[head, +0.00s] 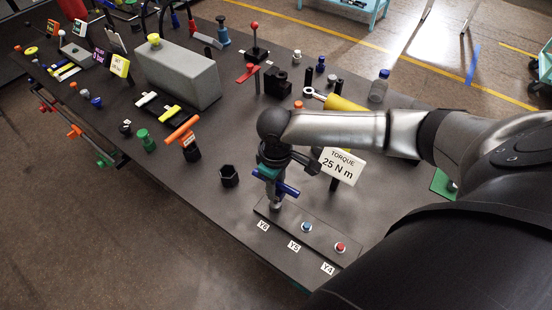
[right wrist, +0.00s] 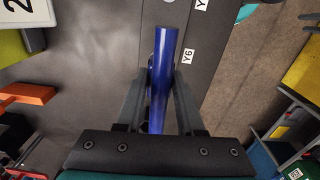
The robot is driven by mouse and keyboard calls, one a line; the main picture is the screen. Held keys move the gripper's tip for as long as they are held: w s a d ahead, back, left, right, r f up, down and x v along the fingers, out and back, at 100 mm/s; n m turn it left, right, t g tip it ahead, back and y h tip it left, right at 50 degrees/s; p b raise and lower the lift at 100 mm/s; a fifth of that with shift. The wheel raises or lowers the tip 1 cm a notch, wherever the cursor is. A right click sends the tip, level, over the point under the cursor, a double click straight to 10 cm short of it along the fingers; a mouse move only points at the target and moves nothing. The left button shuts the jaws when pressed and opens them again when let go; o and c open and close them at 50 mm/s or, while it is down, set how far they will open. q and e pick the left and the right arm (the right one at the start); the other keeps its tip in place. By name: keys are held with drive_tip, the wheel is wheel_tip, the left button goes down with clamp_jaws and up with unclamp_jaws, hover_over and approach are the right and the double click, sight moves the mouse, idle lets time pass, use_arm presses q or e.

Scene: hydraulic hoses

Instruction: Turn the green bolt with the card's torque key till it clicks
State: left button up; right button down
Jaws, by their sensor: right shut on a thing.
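My right gripper (head: 270,172) is shut on the blue handle of a torque key (head: 288,189). The blue bar (right wrist: 165,75) also lies between the fingers in the right wrist view. The key's grey lower end (head: 276,200) points down at the Y6 place of the dark bolt strip (head: 318,240). No green bolt shows on the strip; the key and gripper cover the Y6 place, and I cannot tell whether the key is seated. A blue bolt (head: 307,227) is at Y5 and a red bolt (head: 341,247) at Y4. The card (head: 341,166) reads TORQUE 25 N m. My left gripper is out of view.
An orange-handled key (head: 183,130) stands in a black holder left of my gripper. An empty-looking black hexagonal holder (head: 229,176) is nearer. A grey block (head: 177,75) and several fittings stand farther back. The table front left of the strip is clear.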

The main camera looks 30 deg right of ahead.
drive_tip(key=shift+m+p, duration=2)
drive_tip(key=shift+p, duration=0.35)
idle(0.9)
drive_tip(key=shift+m+p, duration=1.25)
drive_tip(key=shift+m, duration=0.05)
idle(0.5)
drive_tip(key=shift+r, duration=3.05)
